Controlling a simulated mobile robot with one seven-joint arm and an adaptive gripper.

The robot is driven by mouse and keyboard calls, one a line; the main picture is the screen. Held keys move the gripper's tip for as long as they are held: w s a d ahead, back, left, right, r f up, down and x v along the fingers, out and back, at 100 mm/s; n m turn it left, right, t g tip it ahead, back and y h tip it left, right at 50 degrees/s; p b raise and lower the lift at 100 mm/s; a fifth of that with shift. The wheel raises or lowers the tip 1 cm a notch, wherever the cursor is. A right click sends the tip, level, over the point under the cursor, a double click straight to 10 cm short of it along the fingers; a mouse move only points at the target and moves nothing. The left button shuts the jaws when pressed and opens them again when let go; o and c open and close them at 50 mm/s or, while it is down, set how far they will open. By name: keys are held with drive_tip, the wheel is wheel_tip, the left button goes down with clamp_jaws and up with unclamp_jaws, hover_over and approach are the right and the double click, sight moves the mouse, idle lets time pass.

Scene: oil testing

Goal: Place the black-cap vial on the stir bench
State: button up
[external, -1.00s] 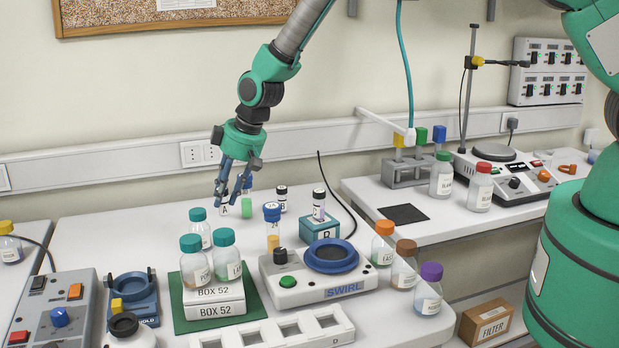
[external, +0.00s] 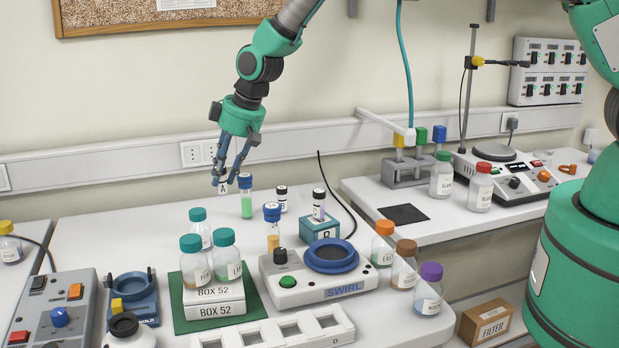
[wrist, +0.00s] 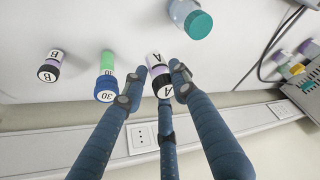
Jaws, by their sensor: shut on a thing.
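My gripper (external: 231,178) is shut on a vial marked A (external: 222,187), held above the back of the left table. In the wrist view, this vial (wrist: 157,72) has a black cap with a white A-marked top and a pale purple body, between the fingers (wrist: 155,85). Its lower part is mostly hidden by the fingers in the external view. A bench on the right (external: 370,190) carries a stirrer-like device (external: 500,172) with a round plate, a rod stand and a flat black square pad (external: 404,214). No label names it as the stir bench.
A green vial with a blue cap (external: 246,203) and a black-capped B vial (external: 282,200) stand close by. A SWIRL device (external: 285,298), a blue block (external: 305,226) holding another vial, and orange-, brown- and purple-capped bottles (external: 429,290) lie toward the right bench. The black pad is bare.

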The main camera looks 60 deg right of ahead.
wheel_tip(320, 180, up, 13)
drive_tip(key=s+d+r+m+h+b, duration=0.1)
drive_tip(key=s+d+r+m+b, duration=0.15)
drive_tip(key=s+d, duration=0.5)
drive_tip(key=s+d+r+m+b, duration=0.1)
drive_tip(key=s+d+r+b, duration=0.15)
drive_tip(key=s+d, duration=0.5)
drive_tip(key=s+d+m+b, duration=0.1)
drive_tip(key=s+d+b, duration=0.1)
drive_tip(key=s+d, duration=0.2)
drive_tip(key=s+d+f+m+h+b, duration=0.1)
drive_tip(key=s+d+b, duration=0.2)
drive_tip(key=s, duration=0.8)
drive_tip(key=s+d+m+b, duration=0.2)
drive_tip(key=s+d+b, duration=0.1)
drive_tip(key=s+d, duration=0.3)
drive_tip(key=shift+s+d+f+h, duration=0.15)
drive_tip(key=shift+s+f, duration=0.05)
drive_tip(key=shift+s, duration=0.45)
drive_tip(key=shift+s+d+f+h, duration=0.1)
drive_tip(key=shift+s+f+h, duration=0.05)
drive_tip(key=shift+s, duration=0.45)
drive_tip(key=s+d+f+m+b, duration=0.15)
drive_tip(key=s+f+b, duration=0.25)
drive_tip(key=s, duration=0.9)
wheel_tip(320, 180, down, 18)
drive_tip(key=shift+w+a+r+m+g+h, duration=0.2)
drive_tip(key=shift+w+m+g+h, duration=0.1)
drive_tip(key=shift+m+h, duration=0.1)
